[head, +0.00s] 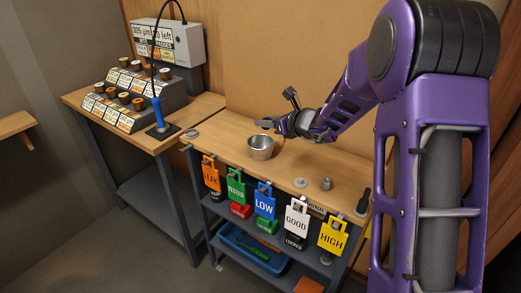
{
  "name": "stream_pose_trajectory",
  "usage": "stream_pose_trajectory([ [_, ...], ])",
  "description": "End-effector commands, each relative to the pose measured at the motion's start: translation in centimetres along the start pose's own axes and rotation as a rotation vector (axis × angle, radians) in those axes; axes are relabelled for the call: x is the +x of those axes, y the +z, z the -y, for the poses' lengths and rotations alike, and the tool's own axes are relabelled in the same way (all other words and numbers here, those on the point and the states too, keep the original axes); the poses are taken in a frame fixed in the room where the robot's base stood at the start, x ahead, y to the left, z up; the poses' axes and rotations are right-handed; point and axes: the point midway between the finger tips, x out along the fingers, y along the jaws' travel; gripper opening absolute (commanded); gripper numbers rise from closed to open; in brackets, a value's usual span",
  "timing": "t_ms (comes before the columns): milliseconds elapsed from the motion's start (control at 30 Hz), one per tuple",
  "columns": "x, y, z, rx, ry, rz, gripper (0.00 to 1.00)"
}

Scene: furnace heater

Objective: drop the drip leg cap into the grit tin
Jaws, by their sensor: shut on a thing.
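The grit tin (261,153) is a round, open metal bowl standing upright on the wooden bench. My gripper (267,125) is above and slightly behind the tin, apart from its rim, reaching in from the right. It is shut on a small dark grey piece, which I take to be the drip leg cap (264,123); it is too small here to make out its shape. The inside bottom of the tin is mostly hidden by its near wall.
A flat grey disc (300,183) and a small grey cylinder (326,184) stand on the bench's front right. Coloured tags (264,201) hang along its front edge. A blue tray (252,253) is on the shelf below.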

Motion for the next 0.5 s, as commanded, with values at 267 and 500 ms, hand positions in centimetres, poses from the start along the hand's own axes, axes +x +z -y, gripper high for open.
stream_pose_trajectory([
  [267, 1.4, -3.5, 0.0, 0.002, 0.001, -0.001, 0.00],
  [500, 1.8, -4.4, 0.0, 0.001, -0.001, 0.000, 0.00],
])
